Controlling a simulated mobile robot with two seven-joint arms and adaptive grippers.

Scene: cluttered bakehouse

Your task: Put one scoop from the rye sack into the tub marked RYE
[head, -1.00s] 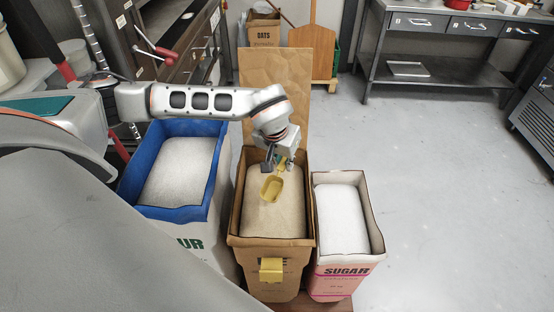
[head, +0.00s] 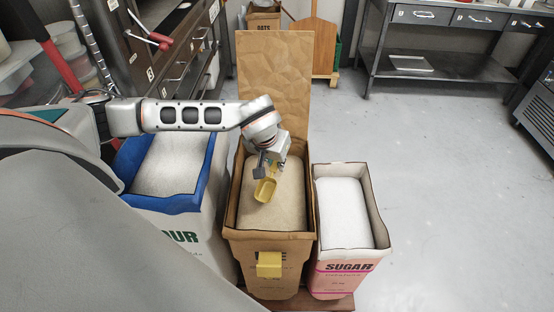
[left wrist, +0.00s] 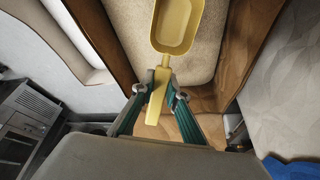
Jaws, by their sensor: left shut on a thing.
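My left gripper (head: 268,166) is shut on the handle of a yellow scoop (head: 265,191). The scoop's bowl hangs over the open brown paper sack (head: 248,246) in the middle, which holds beige flour (head: 286,202). In the left wrist view the gripper (left wrist: 160,92) pinches the handle, and the scoop (left wrist: 178,24) has a bare yellow inside and looks empty. I cannot tell whether its edge touches the flour. The sack's printed name is mostly hidden behind a yellow holder (head: 269,264). No tub marked RYE shows. My right gripper is not in view.
A blue-rimmed flour sack (head: 195,214) stands left of the brown sack, and a pink SUGAR sack (head: 348,275) stands close on its right. The brown sack's tall flap (head: 273,75) rises behind. A steel table (head: 455,70) stands at the back right. The floor on the right is clear.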

